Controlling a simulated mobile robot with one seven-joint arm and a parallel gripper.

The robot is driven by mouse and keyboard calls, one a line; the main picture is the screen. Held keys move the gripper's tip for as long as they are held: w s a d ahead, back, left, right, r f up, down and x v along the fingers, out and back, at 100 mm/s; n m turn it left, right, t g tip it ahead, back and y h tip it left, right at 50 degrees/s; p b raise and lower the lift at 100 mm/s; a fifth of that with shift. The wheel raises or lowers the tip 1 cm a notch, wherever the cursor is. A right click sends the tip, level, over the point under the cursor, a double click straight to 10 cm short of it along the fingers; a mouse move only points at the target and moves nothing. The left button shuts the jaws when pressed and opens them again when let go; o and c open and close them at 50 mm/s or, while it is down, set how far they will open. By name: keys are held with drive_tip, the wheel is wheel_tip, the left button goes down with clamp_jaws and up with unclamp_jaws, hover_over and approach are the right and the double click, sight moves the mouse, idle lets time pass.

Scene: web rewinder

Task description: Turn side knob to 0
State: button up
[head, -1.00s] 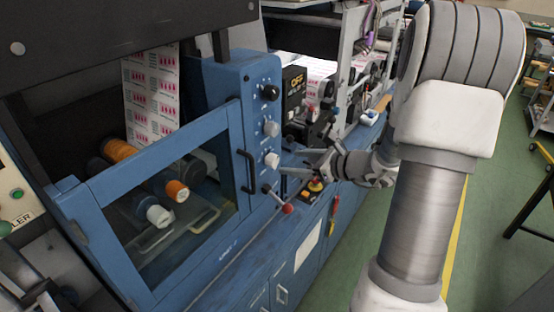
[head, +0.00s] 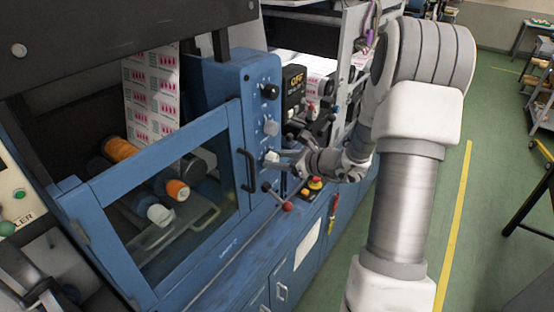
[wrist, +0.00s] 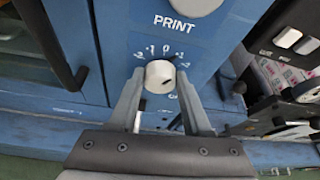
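A white round knob (wrist: 160,77) sits on the blue panel, below a larger knob (wrist: 190,4) labelled PRINT. A printed scale with a 0 runs above it; its own label below is mostly hidden. A small dark mark shows at its upper right edge. My gripper (wrist: 159,80) is open, with one finger on each side of the knob. The fingertips are close to its sides; I cannot tell if they touch. In the head view the knob (head: 271,159) is the lowest in a column, and my gripper (head: 279,162) reaches it from the right.
Above are another white knob (head: 271,128) and a black knob (head: 270,91). A black door handle (head: 249,170) is left of the knob. A red-tipped lever (head: 286,206) and a red emergency button (head: 315,183) are below. Green floor is open at the right.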

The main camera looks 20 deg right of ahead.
clamp_jaws()
drive_tip(key=b, duration=0.2)
drive_tip(key=shift+f+n+b, duration=0.25)
drive_tip(key=shift+n+b, duration=0.05)
drive_tip(key=n+h+b, duration=0.1)
drive_tip(key=b, duration=0.5)
drive_tip(key=n+t+b, duration=0.1)
drive_tip(key=b, duration=0.5)
drive_tip(key=shift+s+a+f+n+h, duration=0.1)
drive_tip(key=shift+n+h, duration=0.3)
drive_tip(key=shift+r+n+t+b, duration=0.25)
drive_tip(key=shift+n+t+b, duration=0.15)
drive_tip(key=shift+b, duration=0.8)
drive_tip(key=o, duration=0.7)
unclamp_jaws()
